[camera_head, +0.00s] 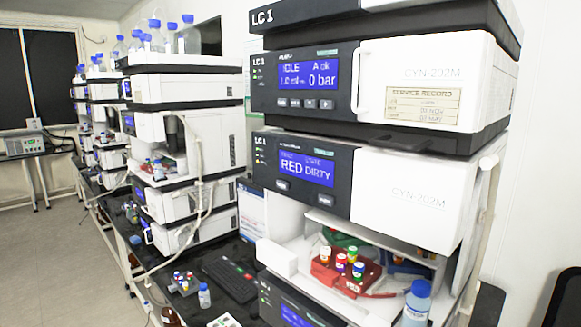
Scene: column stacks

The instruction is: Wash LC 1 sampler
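The LC 1 stack stands close on the right. Its sampler module (402,197) has a white front and a dark panel marked LC 1. The sampler's blue display (305,168) reads "RED DIRTY", with smaller text above that is hard to read. Small buttons (283,185) sit under the display. The open bay below holds a red tray (322,271) with several colour-capped vials (341,262). A green part shows behind the tray. Neither of my grippers is in view.
Above the sampler, a pump module (420,83) shows "0 bar" and carries a service record label. A blue-capped bottle (417,304) stands at the bay's front right. A keyboard (230,279) and small vials lie on the dark bench. More stacks (185,130) line the left; floor is clear far left.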

